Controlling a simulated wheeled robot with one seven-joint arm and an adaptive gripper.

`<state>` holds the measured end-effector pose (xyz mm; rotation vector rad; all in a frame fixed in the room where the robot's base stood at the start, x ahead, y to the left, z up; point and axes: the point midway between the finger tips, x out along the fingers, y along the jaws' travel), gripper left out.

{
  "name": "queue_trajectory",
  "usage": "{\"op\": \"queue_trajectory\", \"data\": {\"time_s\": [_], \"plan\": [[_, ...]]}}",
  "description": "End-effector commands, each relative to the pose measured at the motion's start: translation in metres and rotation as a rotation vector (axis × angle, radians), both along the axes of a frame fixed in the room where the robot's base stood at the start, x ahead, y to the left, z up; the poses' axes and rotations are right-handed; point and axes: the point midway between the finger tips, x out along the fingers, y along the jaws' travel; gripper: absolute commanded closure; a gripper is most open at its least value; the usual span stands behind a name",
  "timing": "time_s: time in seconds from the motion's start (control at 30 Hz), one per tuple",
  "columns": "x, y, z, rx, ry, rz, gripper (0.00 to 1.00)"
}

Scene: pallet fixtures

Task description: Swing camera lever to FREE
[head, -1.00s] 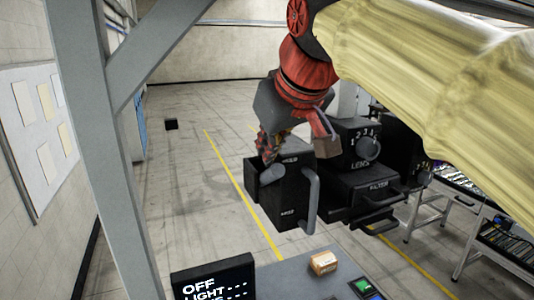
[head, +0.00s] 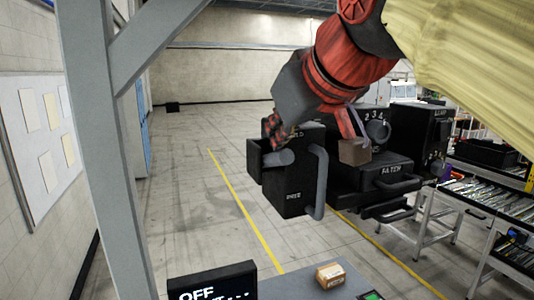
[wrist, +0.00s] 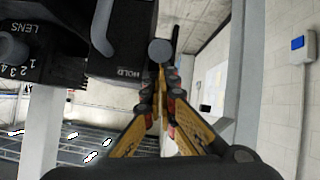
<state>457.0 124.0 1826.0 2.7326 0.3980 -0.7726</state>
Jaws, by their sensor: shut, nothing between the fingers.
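The camera box (head: 292,185) is a black block with a grey bar handle (head: 319,182) on its right. A grey rounded lever (head: 278,158) sticks out at the box's upper left, near small lettering at its top. In the wrist view the lever's round end (wrist: 160,51) is beside the word HOLD. A lower label on the box is too small to read surely. My gripper (head: 274,128) is shut and empty. Its fingertips (wrist: 158,80) are right at the lever's end; I cannot tell whether they touch it.
To the right are a black lens unit (head: 376,132) with a numbered dial and a black filter drawer unit (head: 375,185) with handles. A grey post (head: 100,150) stands at left. Below are a black sign (head: 212,282) and a small cardboard box (head: 330,275).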

Motion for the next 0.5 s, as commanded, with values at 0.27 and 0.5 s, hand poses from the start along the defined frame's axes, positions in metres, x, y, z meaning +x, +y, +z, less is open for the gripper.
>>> {"op": "queue_trajectory", "data": {"time_s": [0.27, 0.5], "plan": [[-0.01, -0.003, -0.022, 0.04, -0.135, 0.0, 1.0], [-0.017, -0.005, -0.032, 0.072, -0.251, 0.0, 1.0]]}}
